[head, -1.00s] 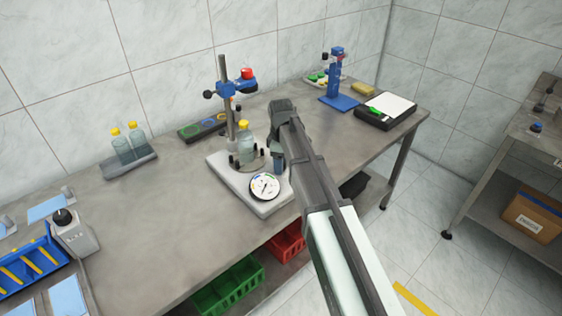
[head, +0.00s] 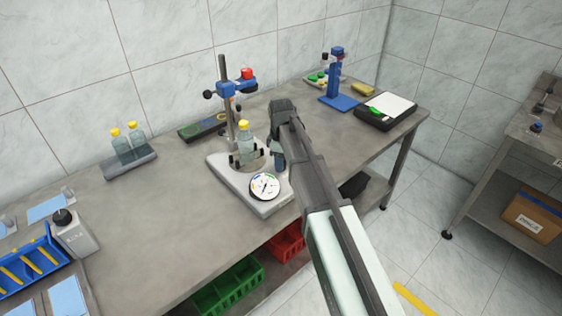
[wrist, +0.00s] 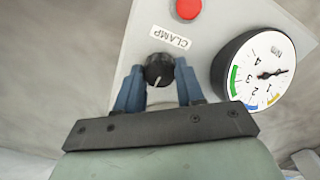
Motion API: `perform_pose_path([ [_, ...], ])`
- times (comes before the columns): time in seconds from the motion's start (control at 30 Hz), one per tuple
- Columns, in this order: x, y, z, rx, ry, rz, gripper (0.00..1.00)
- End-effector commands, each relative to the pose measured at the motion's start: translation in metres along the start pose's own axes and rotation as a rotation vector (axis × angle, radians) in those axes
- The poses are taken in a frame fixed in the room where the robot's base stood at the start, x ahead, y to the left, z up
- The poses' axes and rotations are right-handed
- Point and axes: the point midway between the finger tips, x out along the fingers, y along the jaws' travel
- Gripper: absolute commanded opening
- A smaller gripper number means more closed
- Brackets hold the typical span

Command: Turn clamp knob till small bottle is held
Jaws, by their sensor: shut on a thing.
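The black clamp knob (wrist: 158,70) sits beside a "CLAMP" label (wrist: 171,37) in the wrist view. My gripper (wrist: 159,77) has its blue fingers on either side of the knob and is shut on it. The small bottle (head: 246,149), clear with a yellow cap, stands upright on the light grey feeder base (head: 226,176), left of my gripper (head: 278,160) in the head view. Dark clamp jaws (head: 234,158) stand beside the bottle; whether they touch it is too small to tell. My gripper hides the knob in the head view.
A round gauge (wrist: 262,72) is right of the knob, and a red button (wrist: 188,8) is beyond it. A post with a blue head (head: 228,88) rises behind the bottle. Two capped bottles (head: 128,147) stand in a holder at left. The table front is clear.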

Motion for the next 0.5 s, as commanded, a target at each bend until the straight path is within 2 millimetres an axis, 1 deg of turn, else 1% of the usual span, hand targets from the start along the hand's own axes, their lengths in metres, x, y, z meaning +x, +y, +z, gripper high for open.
perform_pose_path([
  [0.27, -0.0003, 0.0006, -0.0001, 0.129, 0.000, 0.001, 0.07],
  [0.5, -0.0003, 0.0010, -0.0001, 0.339, 0.000, 0.001, 0.07],
])
